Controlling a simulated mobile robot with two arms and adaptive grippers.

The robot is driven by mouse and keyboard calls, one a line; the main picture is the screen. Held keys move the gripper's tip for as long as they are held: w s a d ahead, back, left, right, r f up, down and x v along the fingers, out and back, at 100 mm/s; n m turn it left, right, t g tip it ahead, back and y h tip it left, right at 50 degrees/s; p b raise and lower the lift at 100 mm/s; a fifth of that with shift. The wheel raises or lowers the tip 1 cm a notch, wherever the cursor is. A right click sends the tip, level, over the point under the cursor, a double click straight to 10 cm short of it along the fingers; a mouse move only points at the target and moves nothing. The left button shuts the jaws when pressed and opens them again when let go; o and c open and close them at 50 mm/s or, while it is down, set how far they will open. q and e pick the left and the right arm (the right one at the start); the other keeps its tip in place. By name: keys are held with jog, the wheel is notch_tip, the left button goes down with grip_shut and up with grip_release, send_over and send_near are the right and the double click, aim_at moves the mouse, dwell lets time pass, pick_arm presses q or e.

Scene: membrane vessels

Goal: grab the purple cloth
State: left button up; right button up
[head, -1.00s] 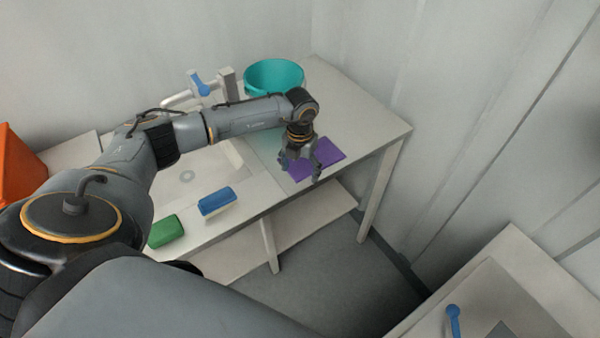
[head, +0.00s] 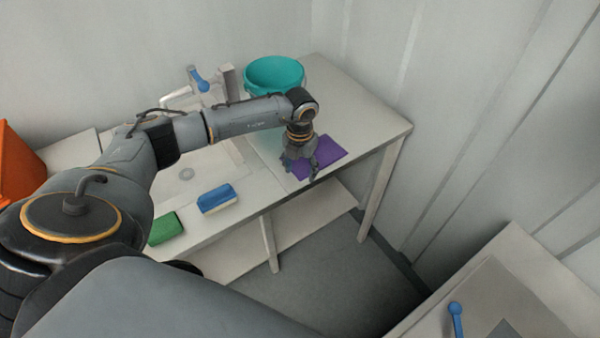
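The purple cloth (head: 327,152) lies flat on the table, near its front edge, to the right of the sink. My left gripper (head: 300,172) points down over the left part of the cloth and hides some of it. Its fingers look spread apart, with nothing visible between them. Whether the fingertips touch the cloth I cannot tell. My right gripper is not in view.
A teal bucket (head: 274,74) stands behind the cloth. A blue-and-white brush (head: 217,199) and a green sponge (head: 164,228) lie along the front edge. A faucet with a blue handle (head: 199,80) is behind the sink. The table's right end (head: 375,122) is clear.

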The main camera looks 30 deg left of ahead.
pick_arm(q)
jog(key=shift+s+d+f, duration=0.2)
jog(key=shift+f, duration=0.05)
jog(key=c, duration=0.9)
grip_shut()
jog(key=shift+s+a+f, duration=0.1)
jog(key=shift+s+a, duration=0.05)
jog(key=shift+a, duration=0.1)
notch_tip(320, 180, up, 12)
jog(key=p, duration=0.8)
jog(key=shift+w, duration=0.35)
jog(key=shift+r, duration=0.25)
notch_tip(320, 180, up, 9)
jog(key=p, duration=0.5)
